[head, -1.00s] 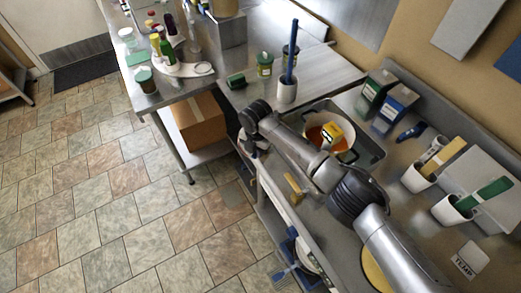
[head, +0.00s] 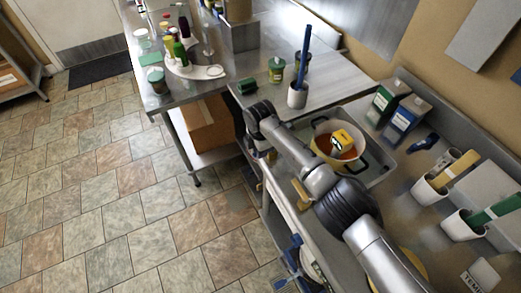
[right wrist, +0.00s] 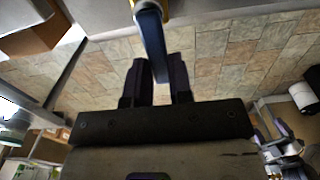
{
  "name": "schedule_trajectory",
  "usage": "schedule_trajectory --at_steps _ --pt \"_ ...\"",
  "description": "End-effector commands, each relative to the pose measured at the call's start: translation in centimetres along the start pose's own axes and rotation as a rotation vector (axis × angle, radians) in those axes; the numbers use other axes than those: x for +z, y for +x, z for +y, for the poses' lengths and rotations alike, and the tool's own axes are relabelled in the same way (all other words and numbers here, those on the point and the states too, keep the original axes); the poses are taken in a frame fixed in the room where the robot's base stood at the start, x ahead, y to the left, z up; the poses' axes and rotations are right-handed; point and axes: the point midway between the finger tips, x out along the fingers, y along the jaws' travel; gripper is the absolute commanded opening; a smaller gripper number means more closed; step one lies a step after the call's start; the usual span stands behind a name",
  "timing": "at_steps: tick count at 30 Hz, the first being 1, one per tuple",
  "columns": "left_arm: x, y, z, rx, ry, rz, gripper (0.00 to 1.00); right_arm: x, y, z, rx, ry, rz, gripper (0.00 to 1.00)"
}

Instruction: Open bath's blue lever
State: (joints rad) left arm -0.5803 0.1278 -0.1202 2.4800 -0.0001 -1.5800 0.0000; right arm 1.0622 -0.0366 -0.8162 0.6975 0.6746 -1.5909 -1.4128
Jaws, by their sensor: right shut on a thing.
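The blue lever (right wrist: 151,45) shows in the right wrist view, running down from a brass-coloured fitting (right wrist: 165,8) at the top edge. My right gripper (right wrist: 160,68) has its two dark fingers on either side of the lever's lower end and is shut on it. In the head view my right arm reaches across the counter to its front edge, and its hand (head: 261,150) hides the lever. The bath looks to be the metal basin (head: 384,160) with a yellow pot (head: 320,128) in it. My left gripper is not in view.
A brass-coloured fitting (head: 301,193) sticks out at the counter's front edge. A cardboard box (head: 208,125) stands on the shelf under the neighbouring table. White cups (head: 428,190) and two cartons stand behind my arm. The tiled floor (head: 130,205) in front is clear.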

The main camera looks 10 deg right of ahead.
Motion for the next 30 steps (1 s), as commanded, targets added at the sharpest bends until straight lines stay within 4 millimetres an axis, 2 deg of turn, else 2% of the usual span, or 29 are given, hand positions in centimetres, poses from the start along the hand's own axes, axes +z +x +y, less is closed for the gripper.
schedule_trajectory --at_steps 12,13,20,30 --pt "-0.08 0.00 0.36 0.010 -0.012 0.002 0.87 0.12 -0.04 0.05 0.002 0.015 -0.001 0.00" --pt "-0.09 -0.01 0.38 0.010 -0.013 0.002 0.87 0.13 -0.04 0.05 0.001 0.014 -0.001 0.23" --pt "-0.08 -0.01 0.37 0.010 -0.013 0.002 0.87 0.09 -0.02 0.04 0.001 0.011 -0.001 0.45" --pt "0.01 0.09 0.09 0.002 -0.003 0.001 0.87 0.05 -0.58 0.07 0.002 0.008 0.000 0.46"
